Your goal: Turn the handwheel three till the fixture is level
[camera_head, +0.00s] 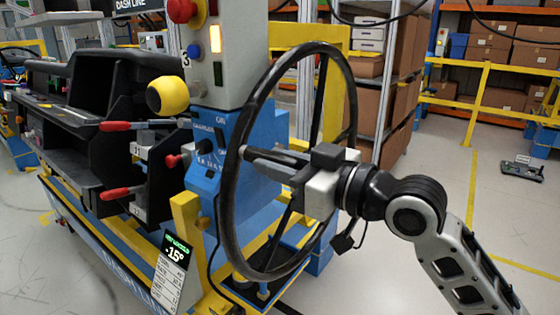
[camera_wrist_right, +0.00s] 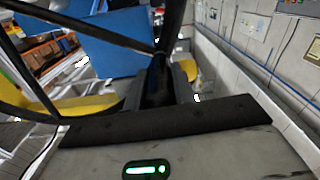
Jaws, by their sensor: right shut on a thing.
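The handwheel (camera_head: 243,110) is a large black ring with spokes, in front of a blue and grey post marked 3. My right gripper (camera_head: 262,158) reaches in from the right and is shut on the handwheel; its fingers hide which part they hold. In the right wrist view a dark bar of the wheel (camera_wrist_right: 172,22) runs down between the fingers (camera_wrist_right: 160,82). The fixture (camera_head: 90,232) is a yellow and blue frame carrying a black dashboard (camera_head: 98,75). A small display (camera_head: 176,254) by its end reads about -15°. My left gripper is not in view.
The post (camera_head: 225,50) carries a red button and a blue button. A yellow ball (camera_head: 168,96) and red-handled clamps (camera_head: 118,126) sit beside the dashboard. Shelves with boxes (camera_head: 515,45) and a yellow rail (camera_head: 475,105) stand behind. The floor at right is mostly clear.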

